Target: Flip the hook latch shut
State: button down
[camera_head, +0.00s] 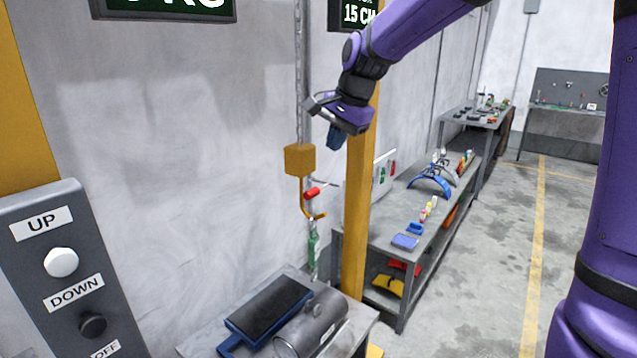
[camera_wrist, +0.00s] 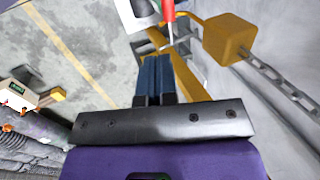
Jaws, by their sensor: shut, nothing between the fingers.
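An orange hook (camera_head: 305,203) hangs below an orange block (camera_head: 300,159) on a chain. The block also shows in the wrist view (camera_wrist: 230,39). A red-handled piece (camera_head: 312,193), which looks like the latch, sits at the hook's mouth. Its red part is at the top of the wrist view (camera_wrist: 168,10), with a thin metal tip below. My gripper (camera_head: 334,142) is up and to the right of the hook, pointing down. In the wrist view its dark blue fingers (camera_wrist: 156,72) are together and empty, apart from the red piece. Whether the latch touches the hook tip is unclear.
A yellow post (camera_head: 358,215) stands just right of the hook. A green item (camera_head: 313,248) hangs under it. A small table (camera_head: 355,326) below holds a metal cylinder (camera_head: 312,325) and a blue-framed dark panel (camera_head: 270,308). A button box (camera_head: 75,270) is at lower left.

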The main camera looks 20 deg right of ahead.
aim_at(312, 190)
jog(key=shift+w+a+r, duration=0.2)
jog(key=shift+w+r, duration=0.05)
jog(key=shift+r, duration=0.3)
jog(key=shift+w+a+r, duration=0.15)
jog(key=shift+w+r, duration=0.05)
jog(key=shift+r, duration=0.3)
jog(key=shift+f, duration=0.15)
jog(key=x, duration=1.3)
jog(key=shift+f, duration=0.4)
